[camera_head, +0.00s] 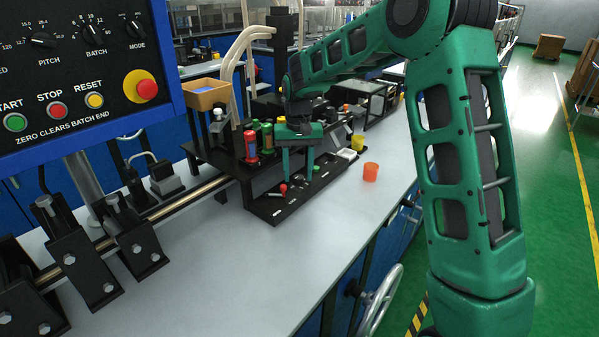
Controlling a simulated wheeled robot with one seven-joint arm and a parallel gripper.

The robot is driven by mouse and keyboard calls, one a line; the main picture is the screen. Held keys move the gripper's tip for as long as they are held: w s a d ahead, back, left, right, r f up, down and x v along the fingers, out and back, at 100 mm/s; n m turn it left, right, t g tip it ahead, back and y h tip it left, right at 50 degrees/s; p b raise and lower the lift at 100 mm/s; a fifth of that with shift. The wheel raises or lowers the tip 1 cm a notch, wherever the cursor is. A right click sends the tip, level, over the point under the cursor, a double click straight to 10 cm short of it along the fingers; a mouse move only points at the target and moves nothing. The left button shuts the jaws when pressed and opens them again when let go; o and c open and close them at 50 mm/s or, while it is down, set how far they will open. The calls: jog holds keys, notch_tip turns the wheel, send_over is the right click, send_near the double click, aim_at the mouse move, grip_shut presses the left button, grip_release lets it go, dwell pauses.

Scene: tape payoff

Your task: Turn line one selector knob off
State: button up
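My green gripper (298,174) points down over a black fixture (262,208) on the bench, near the middle of the view. Its two fingers are apart, with nothing seen between them. A small red knob-like part (284,188) lies low on the fixture, just below and left of the fingers; contact cannot be told. Black knobs labelled PITCH (43,40), BATCH (94,31) and MODE (136,28) are on the control panel (70,75) at upper left, far from my gripper. No line one label is readable, so I cannot tell which part is the line one selector knob.
Red and green cylinders (251,143) stand on the fixture left of my gripper. A tan bin (205,93) is behind. The front of the bench is clear. A handwheel (380,300) sits below its edge.

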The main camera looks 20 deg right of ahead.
aim_at(299, 176)
notch_tip(299, 176, up, 11)
jog(key=shift+f, duration=0.15)
dwell(0.4)
jog(key=shift+d, duration=0.1)
jog(key=s+d+r+m, duration=0.1)
jog(key=s+d, duration=0.7)
jog(key=s, duration=0.3)
jog(key=s+d+m, duration=0.1)
jog(key=s+d, duration=0.7)
jog(key=s, duration=0.3)
jog(key=s+d+f+m, duration=0.1)
jog(key=s+f, duration=0.2)
jog(key=s, duration=0.7)
jog(key=s+d+f+m, duration=0.1)
jog(key=s+f, duration=0.3)
jog(key=s, duration=0.7)
